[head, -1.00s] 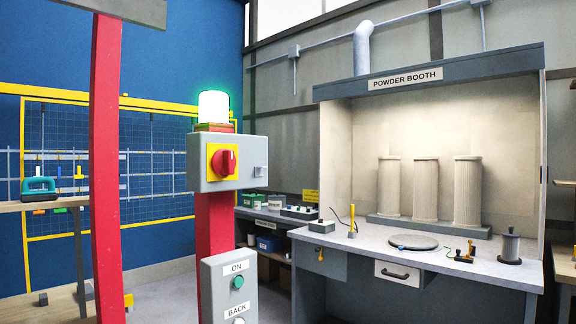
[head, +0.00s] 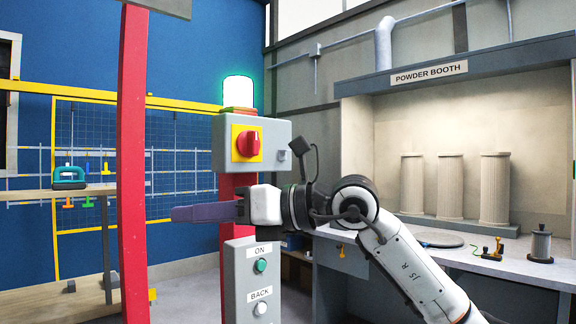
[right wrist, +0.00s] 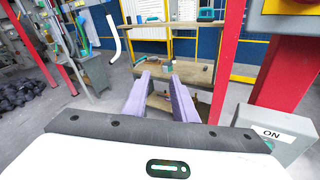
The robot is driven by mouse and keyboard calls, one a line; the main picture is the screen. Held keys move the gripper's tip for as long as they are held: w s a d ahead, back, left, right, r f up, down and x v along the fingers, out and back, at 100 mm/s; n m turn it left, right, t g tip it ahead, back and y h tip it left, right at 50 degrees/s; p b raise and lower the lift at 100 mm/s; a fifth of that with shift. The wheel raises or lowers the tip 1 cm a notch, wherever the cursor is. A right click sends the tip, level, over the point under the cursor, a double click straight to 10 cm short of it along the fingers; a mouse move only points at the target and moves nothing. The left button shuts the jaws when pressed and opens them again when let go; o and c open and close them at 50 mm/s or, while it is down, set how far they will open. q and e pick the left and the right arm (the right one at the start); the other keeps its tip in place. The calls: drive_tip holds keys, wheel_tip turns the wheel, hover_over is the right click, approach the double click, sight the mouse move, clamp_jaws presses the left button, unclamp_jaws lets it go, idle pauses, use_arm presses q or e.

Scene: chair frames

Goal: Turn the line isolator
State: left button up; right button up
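The line isolator is a red rotary knob (head: 248,142) on a yellow plate, on the front of a grey box (head: 226,158). The box is on a red post, under a lit green lamp (head: 238,91). My right gripper (head: 174,214) is lower than the knob and to its left, pointing left and apart from it. The right wrist view shows its two purple fingers (right wrist: 160,77) spread with nothing between them. That view shows only the lower part of the isolator box (right wrist: 285,22) at the upper right. My left gripper is not in view.
A grey panel with ON and BACK buttons (head: 252,285) is on the post below my right gripper. A second red post (head: 133,180) stands to the left, close to the fingertips in the picture. The powder booth bench (head: 412,243) is at the right.

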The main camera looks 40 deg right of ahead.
sight(256, 143)
drive_tip(key=s+d+r+m+t+h, duration=0.2)
drive_tip(key=d+r+h, duration=0.2)
drive_tip(key=d+r, duration=0.25)
drive_tip(key=s+d+r+m+t+h, duration=0.1)
drive_tip(key=s+d+r+t+h, duration=0.15)
drive_tip(key=d+r+h, duration=0.4)
drive_tip(key=w, duration=0.2)
drive_tip(key=w+y+p, duration=0.1)
drive_tip(key=w, duration=0.1)
drive_tip(key=w+d+f+y+p, duration=0.1)
drive_tip(key=w, duration=0.2)
drive_tip(key=shift+y, duration=0.25)
drive_tip(key=shift+w+a, duration=0.1)
drive_tip(key=shift+w, duration=0.65)
clamp_jaws()
drive_tip(key=n, duration=1.2)
drive_tip(key=shift+n, duration=0.3)
drive_tip(key=n, duration=0.4)
drive_tip(key=shift+n, duration=0.4)
drive_tip(key=shift+o, duration=1.2)
unclamp_jaws()
